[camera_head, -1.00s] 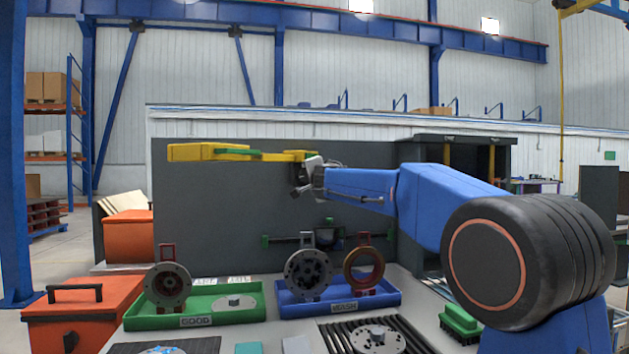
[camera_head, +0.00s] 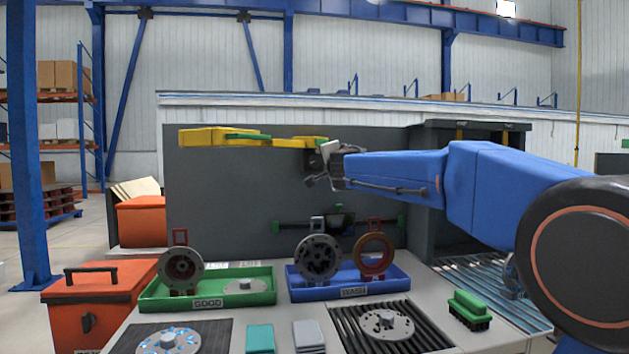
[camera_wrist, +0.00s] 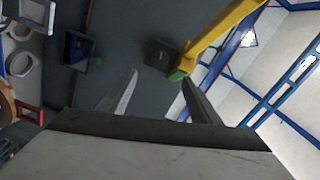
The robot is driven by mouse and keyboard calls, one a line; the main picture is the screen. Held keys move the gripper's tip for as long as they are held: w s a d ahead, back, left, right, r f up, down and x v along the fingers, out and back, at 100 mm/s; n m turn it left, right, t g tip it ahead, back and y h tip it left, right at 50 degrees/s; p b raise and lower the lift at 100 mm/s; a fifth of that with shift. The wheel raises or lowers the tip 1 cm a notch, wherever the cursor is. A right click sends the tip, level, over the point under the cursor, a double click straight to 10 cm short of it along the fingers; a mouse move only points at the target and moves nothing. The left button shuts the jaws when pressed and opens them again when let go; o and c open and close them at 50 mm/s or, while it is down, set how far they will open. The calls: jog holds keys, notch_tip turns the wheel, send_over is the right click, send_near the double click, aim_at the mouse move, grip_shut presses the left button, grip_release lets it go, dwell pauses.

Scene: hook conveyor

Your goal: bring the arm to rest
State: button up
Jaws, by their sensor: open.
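My blue arm (camera_head: 490,185) reaches left across the back of the workbench, well above the trays. My gripper (camera_head: 322,165) is at its far end, in front of the dark grey panel. In the wrist view my gripper (camera_wrist: 160,80) has its two fingers spread apart, with nothing held between them. A yellow bar with green parts (camera_head: 220,137) runs left from close to the gripper in the head view. In the wrist view the yellow bar (camera_wrist: 225,35) appears beyond the right finger; whether they touch I cannot tell.
Below stand a green tray marked GOOD (camera_head: 207,303) and a blue tray marked WASH (camera_head: 353,291), both holding round parts. A green brush (camera_head: 469,308), a black ribbed rack (camera_head: 420,340) and an orange box (camera_head: 85,315) are nearby. The air around the forearm looks clear.

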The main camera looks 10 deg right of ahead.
jog(key=s+d+f+n+g+h, duration=0.1)
jog(key=s+d+f+g+h, duration=0.1)
jog(key=s+d+f, duration=0.55)
jog(key=s+d+f+n+g+h, duration=0.15)
jog(key=s+f, duration=0.35)
jog(key=s, duration=0.5)
jog(key=s+d+f+n+g+h, duration=0.1)
jog(key=s+d+f+n+g, duration=0.15)
jog(key=s+d+f, duration=0.5)
jog(key=s+a+f+n+g+y, duration=0.1)
jog(key=s+a+f+n+g, duration=0.1)
jog(key=s+f, duration=0.6)
jog(key=s+a+f+n+g+y, duration=0.2)
jog(key=s+a+f+n, duration=0.2)
jog(key=s+f, duration=0.4)
jog(key=s+a+f+n+g+y, duration=0.1)
jog(key=s+a+f+n+g, duration=0.2)
jog(key=s+f, duration=0.5)
jog(key=s, duration=0.6)
jog(key=shift+s+f+n, duration=0.2)
jog(key=shift+f+n, duration=0.1)
jog(key=shift+f, duration=0.1)
